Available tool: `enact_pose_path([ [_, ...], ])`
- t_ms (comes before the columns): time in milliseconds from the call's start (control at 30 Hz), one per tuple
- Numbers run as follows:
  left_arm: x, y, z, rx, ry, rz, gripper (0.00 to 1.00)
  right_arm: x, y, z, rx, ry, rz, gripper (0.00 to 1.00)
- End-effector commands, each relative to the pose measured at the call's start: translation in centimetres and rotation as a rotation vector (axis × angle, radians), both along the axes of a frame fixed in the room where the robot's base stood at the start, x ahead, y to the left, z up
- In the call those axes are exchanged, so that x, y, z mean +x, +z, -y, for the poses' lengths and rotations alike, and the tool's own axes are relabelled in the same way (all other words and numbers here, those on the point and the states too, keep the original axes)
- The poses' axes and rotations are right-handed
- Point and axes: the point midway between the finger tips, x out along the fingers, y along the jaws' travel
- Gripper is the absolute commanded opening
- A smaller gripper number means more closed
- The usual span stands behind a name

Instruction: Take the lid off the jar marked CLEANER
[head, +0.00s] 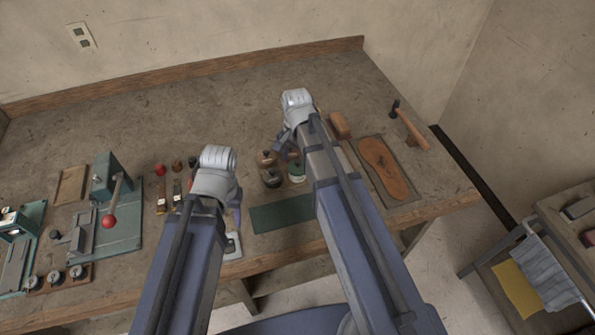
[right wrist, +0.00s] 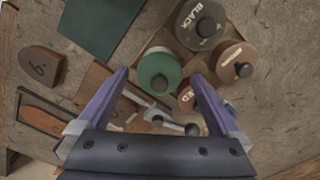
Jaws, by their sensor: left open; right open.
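No CLEANER marking is readable in either view. A round green lid (right wrist: 160,72) with a dark knob shows in the right wrist view, between the fingertips of my right gripper (right wrist: 160,76). I cannot tell the height gap between them. In the head view, a pale jar with green (head: 296,173) stands beside the right forearm, partly hidden by it. The right gripper (head: 285,142) is open and empty above the jars. My left gripper (head: 237,214) is open at the left of the green mat, with nothing seen in it.
Jars lettered BLACK (right wrist: 201,22), BROWN (right wrist: 237,65) and RED (right wrist: 188,96) crowd close beside the green lid. A green mat (head: 282,214) lies in front. A sole (head: 386,166) and a hammer (head: 408,128) lie right. The back of the bench is clear.

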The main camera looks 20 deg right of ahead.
Motion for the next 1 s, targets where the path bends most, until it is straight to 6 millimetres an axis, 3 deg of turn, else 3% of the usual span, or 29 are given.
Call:
enact_pose_path([
  [267,0.00,-0.21,0.00,0.000,0.000,0.000,0.50,0.01,-0.21,-0.01,0.000,0.000,0.000,0.99],
  [900,0.00,-0.22,0.00,0.000,0.000,0.000,0.50,0.01,-0.22,-0.01,0.000,0.000,0.000,0.27],
  [1000,0.00,-0.22,0.00,0.000,0.000,0.000,0.50,0.00,-0.22,0.00,0.000,0.000,0.000,0.20],
])
